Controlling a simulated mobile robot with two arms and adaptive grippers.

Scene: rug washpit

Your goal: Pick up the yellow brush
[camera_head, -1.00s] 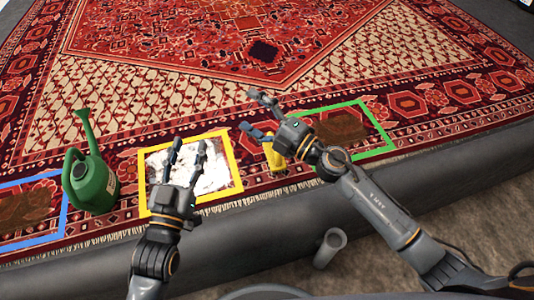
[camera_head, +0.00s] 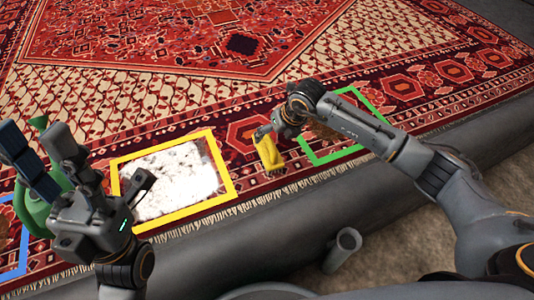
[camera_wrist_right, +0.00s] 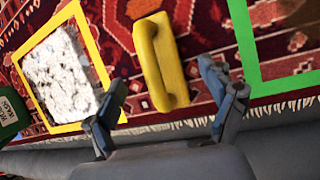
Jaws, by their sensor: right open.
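The yellow brush (camera_head: 268,153) lies on the rug between the yellow and green frames. It has a raised loop handle, clear in the right wrist view (camera_wrist_right: 160,62). My right gripper (camera_head: 266,133) is above the brush, pointing down, with its fingers partly hidden in the head view. In the right wrist view my right gripper (camera_wrist_right: 162,76) is open, with one finger on each side of the brush's near end and gaps to both. I cannot tell its height above the brush. My left gripper (camera_head: 75,145) is open and empty at the left, in front of the green watering can.
The green watering can (camera_head: 38,208) stands at the left, partly hidden. A yellow frame (camera_head: 227,180) surrounds a white foamy patch (camera_head: 172,180). A green frame (camera_head: 340,155) lies right of the brush, a blue frame (camera_head: 22,235) far left. A grey kerb (camera_head: 300,222) runs along the rug's near edge.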

